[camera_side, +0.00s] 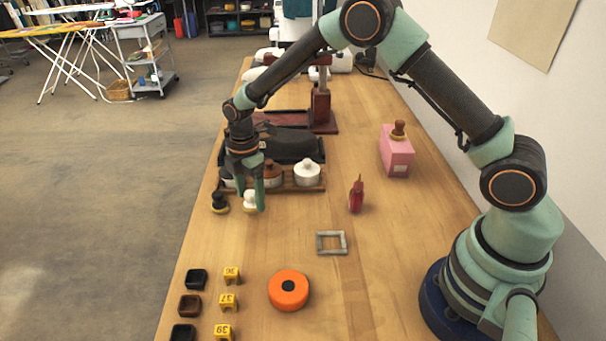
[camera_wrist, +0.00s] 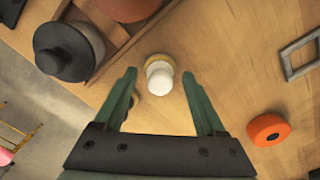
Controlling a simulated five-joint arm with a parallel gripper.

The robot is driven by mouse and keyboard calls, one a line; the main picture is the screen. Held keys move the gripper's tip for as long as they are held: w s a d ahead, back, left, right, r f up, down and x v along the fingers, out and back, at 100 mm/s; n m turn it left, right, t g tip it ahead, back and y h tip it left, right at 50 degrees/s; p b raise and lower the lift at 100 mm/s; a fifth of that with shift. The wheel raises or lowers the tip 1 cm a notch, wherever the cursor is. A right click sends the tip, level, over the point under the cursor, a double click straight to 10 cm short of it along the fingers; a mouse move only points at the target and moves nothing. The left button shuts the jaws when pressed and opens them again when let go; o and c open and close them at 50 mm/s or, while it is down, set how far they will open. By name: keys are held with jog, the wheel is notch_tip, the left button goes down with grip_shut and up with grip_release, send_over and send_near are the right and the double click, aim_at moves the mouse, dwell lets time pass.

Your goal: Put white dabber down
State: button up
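The white dabber (camera_side: 249,204) stands on the wooden table near its left edge, in front of the pot rack. In the wrist view the white dabber (camera_wrist: 160,76) shows a white knob on a tan base, just beyond and between my fingertips. My gripper (camera_side: 251,196) points down over it; the wrist view shows my gripper (camera_wrist: 163,76) open, with a gap between each finger and the dabber. A dark dabber (camera_side: 219,203) stands just to the left. In the wrist view it is mostly hidden behind my left finger.
A wooden rack (camera_side: 290,188) holds a white pot (camera_side: 307,173), a brown pot (camera_side: 271,174) and a dark pot (camera_wrist: 66,50).

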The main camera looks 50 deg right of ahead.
aim_at(250, 192)
jog(key=s+d+r+m+t, duration=0.1)
jog(key=s+r+m, duration=0.1)
jog(key=r, duration=0.8)
jog(key=s+d+r+m, duration=0.2)
jog(key=r, duration=0.7)
jog(key=s+d+r+m+t, duration=0.2)
jog(key=s+d+m, duration=0.1)
jog(key=s+m, duration=0.4)
jog(key=s+d+r+m+t, duration=0.2)
jog(key=s+d+m, duration=0.1)
jog(key=s+m, duration=0.4)
jog(key=shift+s+r+t, duration=0.15)
jog(key=shift+s+t, duration=0.15)
jog(key=shift+s, duration=0.65)
